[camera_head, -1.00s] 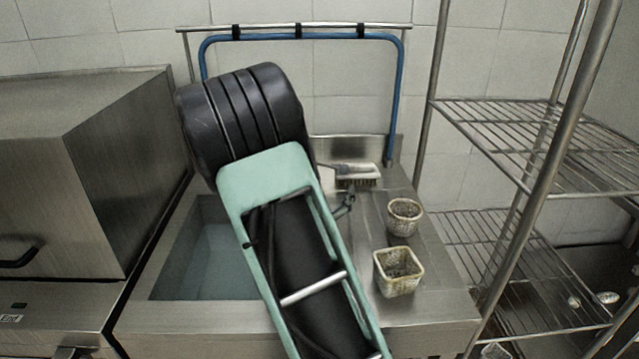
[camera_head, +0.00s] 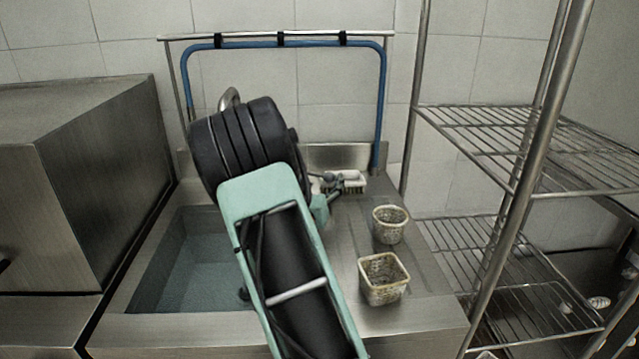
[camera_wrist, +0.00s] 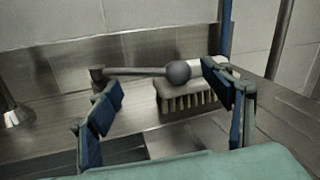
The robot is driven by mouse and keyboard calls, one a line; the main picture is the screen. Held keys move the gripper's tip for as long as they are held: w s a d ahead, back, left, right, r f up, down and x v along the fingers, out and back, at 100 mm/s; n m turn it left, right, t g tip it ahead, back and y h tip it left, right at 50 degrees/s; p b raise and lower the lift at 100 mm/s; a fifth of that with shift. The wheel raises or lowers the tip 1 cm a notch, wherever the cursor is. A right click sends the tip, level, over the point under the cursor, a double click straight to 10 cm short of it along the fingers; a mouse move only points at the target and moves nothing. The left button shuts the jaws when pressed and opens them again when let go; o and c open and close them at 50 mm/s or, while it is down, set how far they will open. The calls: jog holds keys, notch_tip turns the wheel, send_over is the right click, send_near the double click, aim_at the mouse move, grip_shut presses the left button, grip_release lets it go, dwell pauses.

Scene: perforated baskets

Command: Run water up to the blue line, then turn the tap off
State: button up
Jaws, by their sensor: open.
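The sink basin (camera_head: 150,275) is left of my arm in the head view, with a smooth blue-grey surface inside that looks like water. I cannot make out a blue line in it. A curved metal piece, likely the tap spout (camera_head: 230,98), shows above my arm's black joint. A thin lever with a grey ball end (camera_wrist: 178,72) lies across the wrist view, between my open fingers. My gripper (camera_wrist: 165,95) has blue pads on both sides of the lever, and grips nothing. In the head view my gripper (camera_head: 328,190) is partly hidden by my arm.
A scrubbing brush (camera_wrist: 190,97) lies just behind the ball; it also shows in the head view (camera_head: 352,182). Two perforated baskets (camera_head: 390,224) (camera_head: 384,279) stand on the right drainboard. A wire shelf (camera_head: 520,140) is at right, a steel box (camera_head: 100,180) at left.

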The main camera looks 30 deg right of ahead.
jog(key=shift+w+d, duration=0.2)
jog(key=shift+s+r, duration=0.1)
jog(key=shift+r, duration=0.05)
jog(key=c, duration=1.5)
jog(key=shift+r, duration=0.1)
jog(key=c, duration=0.3)
